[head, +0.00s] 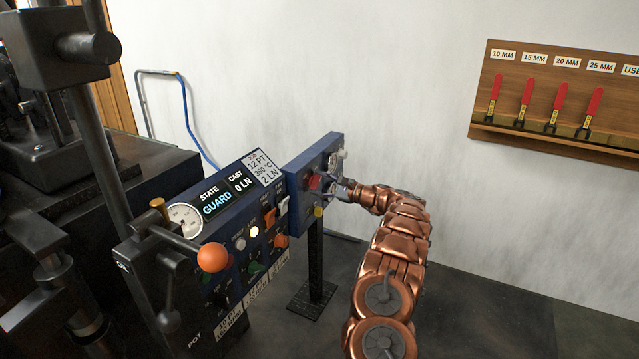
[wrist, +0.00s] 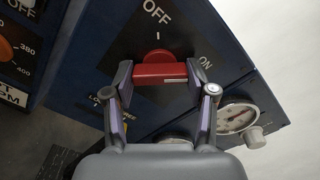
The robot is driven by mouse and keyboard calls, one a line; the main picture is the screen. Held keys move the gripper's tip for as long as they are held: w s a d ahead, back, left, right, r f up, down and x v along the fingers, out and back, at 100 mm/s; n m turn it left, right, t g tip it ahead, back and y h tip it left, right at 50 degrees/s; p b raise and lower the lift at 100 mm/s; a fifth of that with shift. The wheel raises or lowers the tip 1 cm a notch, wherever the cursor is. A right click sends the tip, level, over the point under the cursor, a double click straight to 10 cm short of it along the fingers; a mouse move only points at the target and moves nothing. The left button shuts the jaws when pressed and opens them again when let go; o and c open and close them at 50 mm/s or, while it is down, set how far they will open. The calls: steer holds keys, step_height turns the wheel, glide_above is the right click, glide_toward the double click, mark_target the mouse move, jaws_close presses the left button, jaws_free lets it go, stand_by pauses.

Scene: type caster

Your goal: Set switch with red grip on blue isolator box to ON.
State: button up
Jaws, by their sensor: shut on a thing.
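The blue isolator box (head: 298,172) stands on a black post, and its face fills much of the wrist view (wrist: 85,75). Its red grip (wrist: 160,73) lies roughly level across the wrist picture, with a white mark on its right part. OFF is printed above the grip and ON to its right; the white mark lies toward the ON side. My gripper (wrist: 160,80) has one finger at each end of the grip and is shut on it. In the head view my gripper (head: 337,188) reaches the box face from the right, beside the red grip (head: 315,182).
A round gauge (wrist: 237,117) and a knob sit on the box at the right of the wrist view. A control panel (head: 225,210) reading GUARD, with an orange ball lever (head: 212,257), stands left of the box. A rack (head: 560,95) of red-handled tools hangs on the wall.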

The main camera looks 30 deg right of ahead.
stand_by(0.3)
steer(key=o, duration=1.2)
steer(key=shift+c, duration=0.2)
steer(key=v, duration=1.2)
steer(key=shift+f, duration=0.1)
